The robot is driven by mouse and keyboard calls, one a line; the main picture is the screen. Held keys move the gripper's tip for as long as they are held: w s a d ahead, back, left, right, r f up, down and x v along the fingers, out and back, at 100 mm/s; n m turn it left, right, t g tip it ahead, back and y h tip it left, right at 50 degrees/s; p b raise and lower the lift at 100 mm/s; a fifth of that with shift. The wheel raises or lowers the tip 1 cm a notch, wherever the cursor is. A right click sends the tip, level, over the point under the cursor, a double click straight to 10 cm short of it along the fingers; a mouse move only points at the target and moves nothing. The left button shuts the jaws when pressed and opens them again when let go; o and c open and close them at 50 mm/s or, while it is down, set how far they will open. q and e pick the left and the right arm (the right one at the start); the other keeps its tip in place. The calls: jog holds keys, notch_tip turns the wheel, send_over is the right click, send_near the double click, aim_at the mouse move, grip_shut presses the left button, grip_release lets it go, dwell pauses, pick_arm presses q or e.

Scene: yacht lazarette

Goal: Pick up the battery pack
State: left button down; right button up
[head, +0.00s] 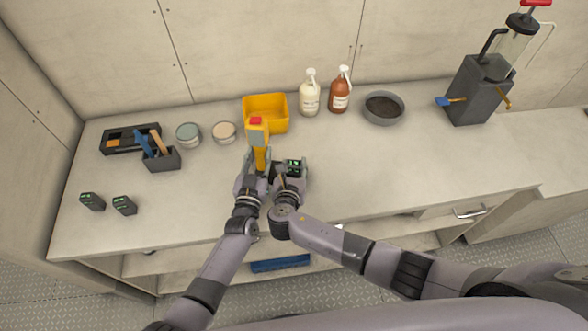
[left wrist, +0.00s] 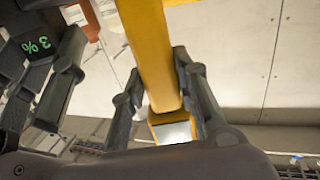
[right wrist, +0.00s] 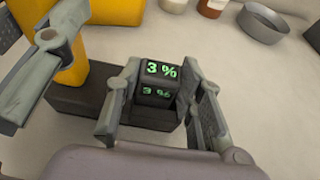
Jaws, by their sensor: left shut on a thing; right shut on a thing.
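A yellow tool (head: 259,157) with a grey head and red top stands upright in my left gripper (head: 256,172), which is shut on it. Its yellow shaft (left wrist: 152,60) runs between the fingers in the left wrist view. A dark battery pack (head: 294,165) with a green display is close to its right. My right gripper (right wrist: 155,100) is shut on this pack, whose display (right wrist: 161,70) reads 3 % in the right wrist view. A dark block at the tool's foot (right wrist: 85,112) is beside the pack; I cannot tell if they are joined. Two more battery packs (head: 92,201) (head: 124,205) stand at the left.
A yellow bin (head: 280,123) stands just behind the tool. Two pump bottles (head: 310,98) (head: 340,94) and a grey bowl (head: 384,108) are to its right. Two tins (head: 188,134) (head: 224,132) and a tool holder (head: 163,160) are left. The counter's right middle is clear.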

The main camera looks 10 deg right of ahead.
jog(key=shift+c, duration=1.2)
jog(key=shift+r, duration=0.1)
notch_tip(320, 180, up, 10)
jog(key=shift+f, duration=0.1)
pick_arm(q)
jog(key=c, duration=1.2)
grip_release()
jog(key=v, duration=1.2)
